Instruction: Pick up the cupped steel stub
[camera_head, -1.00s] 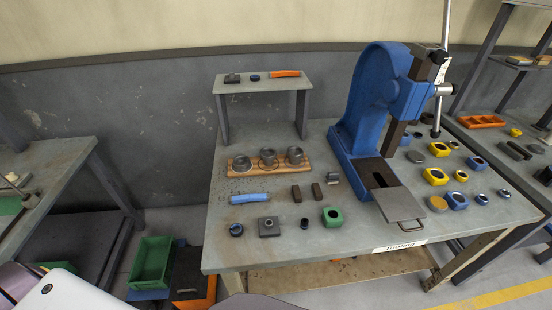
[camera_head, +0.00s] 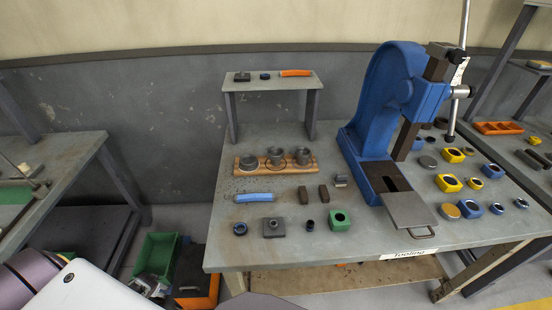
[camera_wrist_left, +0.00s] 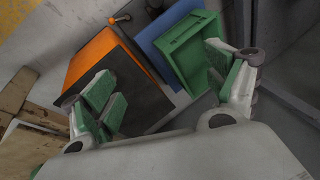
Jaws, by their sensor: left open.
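Several small steel parts are on the bench, and I cannot tell for sure which is the cupped steel stub. A short grey steel piece (camera_head: 341,181) lies left of the press. A small dark stub (camera_head: 311,225) stands near the front edge, beside a square steel block (camera_head: 273,228). Three steel cups (camera_head: 303,156) sit on a wooden rack (camera_head: 246,172). My left gripper (camera_wrist_left: 168,92) is open and empty, its green-padded fingers wide apart above the floor bins. It shows at the lower left of the head view (camera_head: 147,286), well away from the steel parts.
A blue arbor press (camera_head: 375,110) stands on the bench (camera_head: 225,258). A small raised shelf (camera_head: 262,84) stands at the back. A green bin (camera_wrist_left: 186,54) and an orange box (camera_wrist_left: 92,58) are on the floor left of the bench. A blue-handled tool (camera_head: 254,197) lies on the bench.

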